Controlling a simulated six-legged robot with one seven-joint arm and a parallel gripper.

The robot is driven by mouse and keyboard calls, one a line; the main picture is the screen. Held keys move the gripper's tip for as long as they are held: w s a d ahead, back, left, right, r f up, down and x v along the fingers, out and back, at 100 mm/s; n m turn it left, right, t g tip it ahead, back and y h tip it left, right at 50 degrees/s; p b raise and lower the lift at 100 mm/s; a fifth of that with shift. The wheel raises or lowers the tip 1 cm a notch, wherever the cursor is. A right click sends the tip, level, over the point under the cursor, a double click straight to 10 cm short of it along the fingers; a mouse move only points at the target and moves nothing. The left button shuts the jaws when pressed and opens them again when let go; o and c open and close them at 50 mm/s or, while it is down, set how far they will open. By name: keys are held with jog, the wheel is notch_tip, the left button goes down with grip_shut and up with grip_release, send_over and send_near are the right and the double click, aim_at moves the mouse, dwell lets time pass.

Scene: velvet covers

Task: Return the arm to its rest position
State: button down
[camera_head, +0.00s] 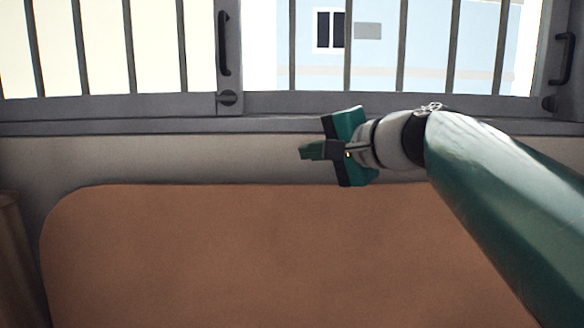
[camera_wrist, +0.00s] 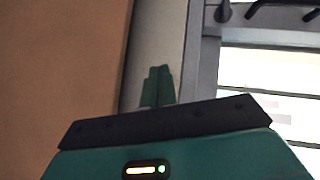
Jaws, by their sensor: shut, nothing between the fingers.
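My gripper (camera_head: 306,150) is at the end of my green arm, which reaches in from the right in the head view. It is held in the air, in front of the pale wall strip between the window sill and the brown panel. Its fingers point left and are shut with nothing between them. In the wrist view, the green fingertips (camera_wrist: 159,84) lie side by side beyond the dark edge of the gripper body. No object is held.
A large brown surface with rounded corners (camera_head: 230,250) fills the lower middle. Behind is a grey-framed window (camera_head: 180,105) with vertical bars and dark handles (camera_head: 223,45). A brown rounded thing (camera_head: 12,260) stands at the left edge. The space left of my gripper looks clear.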

jog(key=s+d+f+n+g+h, duration=0.2)
jog(key=s+f, duration=0.5)
jog(key=f, duration=0.4)
jog(key=s+d+f+n+g+h, duration=0.1)
jog(key=s+d+f+n+h, duration=0.2)
jog(key=s+f, duration=0.4)
jog(key=s+d+f+n+g+h, duration=0.2)
jog(key=s+d+f+h, duration=0.3)
jog(key=f, duration=1)
jog(key=s+d, duration=0.1)
jog(key=s, duration=0.2)
jog(key=shift+d+f+n+g, duration=0.15)
jog(key=shift+f+n+g, duration=0.15)
jog(key=shift+f+n, duration=0.1)
